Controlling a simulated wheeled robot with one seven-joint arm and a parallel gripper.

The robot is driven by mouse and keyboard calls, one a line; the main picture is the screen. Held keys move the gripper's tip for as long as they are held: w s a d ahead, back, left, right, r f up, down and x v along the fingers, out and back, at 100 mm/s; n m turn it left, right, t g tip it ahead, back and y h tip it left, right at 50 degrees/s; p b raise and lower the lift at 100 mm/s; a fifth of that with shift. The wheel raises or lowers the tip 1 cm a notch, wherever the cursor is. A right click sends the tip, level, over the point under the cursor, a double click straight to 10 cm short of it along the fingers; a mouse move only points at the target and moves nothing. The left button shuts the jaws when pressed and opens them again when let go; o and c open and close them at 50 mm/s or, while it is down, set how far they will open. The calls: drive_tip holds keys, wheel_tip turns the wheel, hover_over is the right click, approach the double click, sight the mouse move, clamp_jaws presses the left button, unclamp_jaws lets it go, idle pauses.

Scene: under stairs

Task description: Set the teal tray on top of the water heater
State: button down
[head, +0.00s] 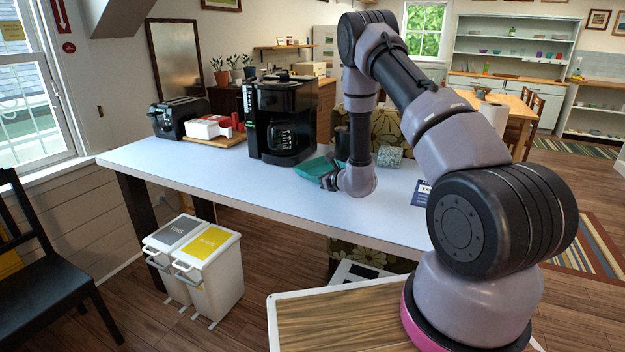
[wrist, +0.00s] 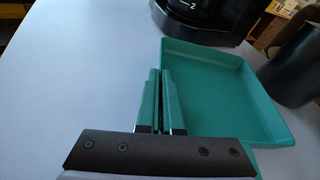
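The teal tray (head: 311,168) is at the white-topped table, in front of the coffee maker. In the wrist view the tray (wrist: 215,95) is a shallow square with low raised walls, and its inside looks empty. My gripper (head: 328,178) is at the tray's near side. In the wrist view my gripper's fingers (wrist: 160,78) are close together, one on each side of the tray's left wall, pinching it. Whether the tray rests on the table or is slightly raised is hard to tell. I cannot make out a water heater in either view.
A black coffee maker (head: 281,118) stands behind the tray. A dark cylinder (wrist: 296,65) is close to its right, with a speckled block (head: 389,156) farther right. A toaster (head: 180,117) is at the far left. The table's front left (head: 200,165) is clear. Two bins (head: 208,255) stand below.

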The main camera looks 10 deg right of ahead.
drive_tip(key=shift+f, duration=0.35)
drive_tip(key=shift+f, duration=0.15)
drive_tip(key=c, duration=1.1)
unclamp_jaws()
